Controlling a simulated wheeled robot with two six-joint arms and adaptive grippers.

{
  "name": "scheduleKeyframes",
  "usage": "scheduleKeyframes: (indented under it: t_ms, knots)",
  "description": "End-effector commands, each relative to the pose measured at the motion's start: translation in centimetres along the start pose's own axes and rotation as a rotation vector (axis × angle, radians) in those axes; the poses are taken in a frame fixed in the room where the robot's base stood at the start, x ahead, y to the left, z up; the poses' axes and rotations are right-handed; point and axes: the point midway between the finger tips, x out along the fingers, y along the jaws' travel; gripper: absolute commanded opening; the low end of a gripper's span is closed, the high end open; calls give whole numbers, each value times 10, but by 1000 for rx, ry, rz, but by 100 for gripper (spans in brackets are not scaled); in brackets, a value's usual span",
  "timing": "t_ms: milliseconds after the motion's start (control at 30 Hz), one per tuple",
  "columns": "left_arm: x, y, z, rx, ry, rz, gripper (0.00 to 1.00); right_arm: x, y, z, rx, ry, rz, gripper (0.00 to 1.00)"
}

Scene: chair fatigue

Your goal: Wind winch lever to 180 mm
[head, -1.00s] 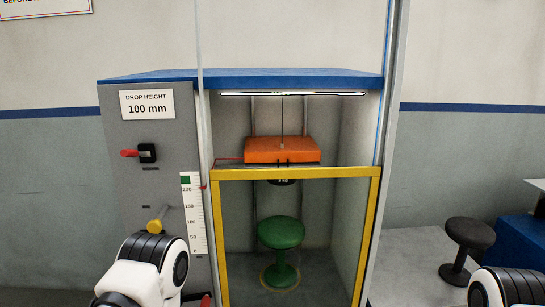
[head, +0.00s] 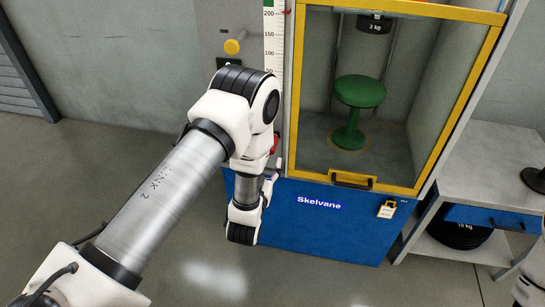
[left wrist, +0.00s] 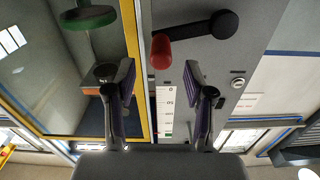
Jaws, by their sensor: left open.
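The winch lever shows in the left wrist view as a black crank arm (left wrist: 195,29) with a red grip (left wrist: 162,52), on the grey panel. My left gripper (left wrist: 160,85) is open and empty. In that view the red grip lies ahead, in line with the gap between the fingers, apart from them. In the head view a bit of red (head: 276,143) shows beside my left arm, which hides most of the crank. The millimetre scale (head: 273,40) runs up the panel; it appears upside down in the left wrist view (left wrist: 164,110). My right gripper is not in view.
A yellow-framed door (head: 453,95) fronts the cabinet with a green stool (head: 360,92) and a 3 kg weight (head: 374,24). A grey bench (head: 490,160) stands right. Floor at left is clear.

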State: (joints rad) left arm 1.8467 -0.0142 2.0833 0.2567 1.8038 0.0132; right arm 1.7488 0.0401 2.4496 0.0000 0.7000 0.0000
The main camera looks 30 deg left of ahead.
Motion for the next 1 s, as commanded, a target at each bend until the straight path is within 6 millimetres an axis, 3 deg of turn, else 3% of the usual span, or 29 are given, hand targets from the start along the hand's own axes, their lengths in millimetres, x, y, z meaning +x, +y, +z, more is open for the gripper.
scheduleKeyframes:
  t_ms: [400, 700, 733, 867, 1000]
  knots:
    - [68, -1, -3, -1, -2, -1, 53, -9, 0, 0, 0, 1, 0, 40]
    - [75, 0, -2, 0, -5, 1, 53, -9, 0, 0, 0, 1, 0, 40]
    - [75, 0, -2, 0, -5, 1, 46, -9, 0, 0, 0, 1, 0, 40]
    - [75, 0, -2, 0, -5, 1, 0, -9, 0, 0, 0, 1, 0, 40]
    - [75, 0, -2, 0, -5, 1, 0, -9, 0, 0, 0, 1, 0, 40]
